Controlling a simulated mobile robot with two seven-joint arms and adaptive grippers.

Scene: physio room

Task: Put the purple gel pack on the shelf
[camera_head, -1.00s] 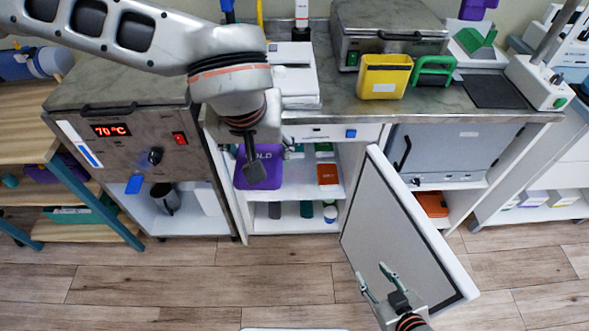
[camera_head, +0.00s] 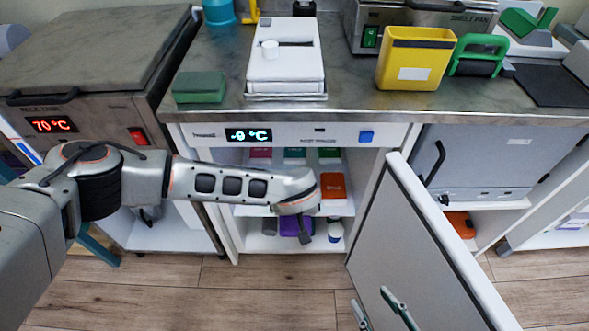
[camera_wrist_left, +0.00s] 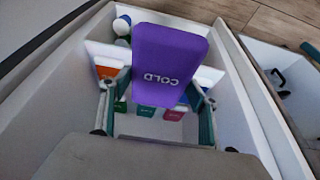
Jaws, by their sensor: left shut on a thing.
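The purple gel pack (camera_wrist_left: 170,58), marked COLD, is held between the two fingers of my left gripper (camera_wrist_left: 157,105). In the head view a small part of the pack (camera_head: 288,226) shows beside my left gripper (camera_head: 303,232), mostly hidden by the arm. My left gripper is at the open cabinet; whether the pack touches a shelf cannot be told. The upper shelf (camera_head: 335,208) holds pink, green and orange packs. My right gripper (camera_head: 379,311) is open and empty, low in front of the cabinet door.
The cabinet door (camera_head: 425,250) stands open to the right of the opening. A white bottle (camera_head: 335,231) stands on the lower shelf. The counter above carries a white device (camera_head: 285,70), a green block (camera_head: 199,87) and a yellow container (camera_head: 415,58). Wooden floor shows in front.

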